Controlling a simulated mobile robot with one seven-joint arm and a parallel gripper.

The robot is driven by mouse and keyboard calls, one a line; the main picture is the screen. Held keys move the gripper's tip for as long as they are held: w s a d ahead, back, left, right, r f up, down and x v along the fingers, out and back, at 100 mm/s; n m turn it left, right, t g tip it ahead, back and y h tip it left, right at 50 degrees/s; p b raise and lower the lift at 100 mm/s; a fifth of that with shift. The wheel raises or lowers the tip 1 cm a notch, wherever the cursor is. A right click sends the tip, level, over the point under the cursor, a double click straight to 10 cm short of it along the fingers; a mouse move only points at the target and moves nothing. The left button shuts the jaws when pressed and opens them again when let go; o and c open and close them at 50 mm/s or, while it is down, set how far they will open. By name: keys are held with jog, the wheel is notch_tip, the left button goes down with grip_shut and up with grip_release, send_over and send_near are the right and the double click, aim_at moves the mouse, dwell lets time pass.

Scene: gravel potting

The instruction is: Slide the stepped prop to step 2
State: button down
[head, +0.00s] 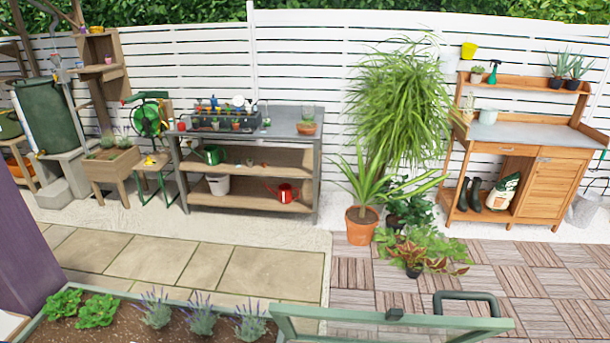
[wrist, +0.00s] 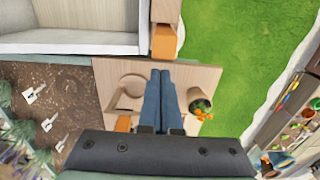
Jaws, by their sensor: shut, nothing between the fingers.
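In the wrist view my gripper (wrist: 160,73) has its two blue fingers together, with nothing between them. The fingers lie over a light wooden board (wrist: 105,75) that has a round cut-out left of them. A wooden post (wrist: 165,10) with an orange block (wrist: 164,42) is just beyond the fingertips, and I see a gap between them. I cannot make out for certain which piece is the stepped prop. In the head view a green-framed lid (head: 440,324) with a dark handle crosses the bottom edge. My gripper does not show there.
A pot with small plants (wrist: 200,104) stands right of my fingers. A soil bed with white labels (wrist: 35,93) is at left, below a pale grey box (wrist: 75,42). The head view shows a grey workbench (head: 290,113), a potted palm (head: 362,225) and a wooden potting bench (head: 548,172) behind.

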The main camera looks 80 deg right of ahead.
jog(key=shift+s, duration=0.15)
jog(key=shift+s+d+p, duration=0.15)
jog(key=shift+s+p, duration=0.6)
jog(key=shift+s, duration=1.1)
jog(key=shift+s+d+p, duration=0.15)
jog(key=shift+s+p, duration=0.65)
jog(key=shift+s, duration=1.05)
jog(key=shift+s+d+p, duration=0.15)
jog(key=shift+s+p, duration=0.6)
jog(key=shift+s, duration=1.1)
jog(key=shift+w, duration=0.15)
jog(key=shift+w+a, duration=0.1)
jog(key=shift+w, duration=0.8)
notch_tip(320, 180, up, 8)
jog(key=p, duration=0.8)
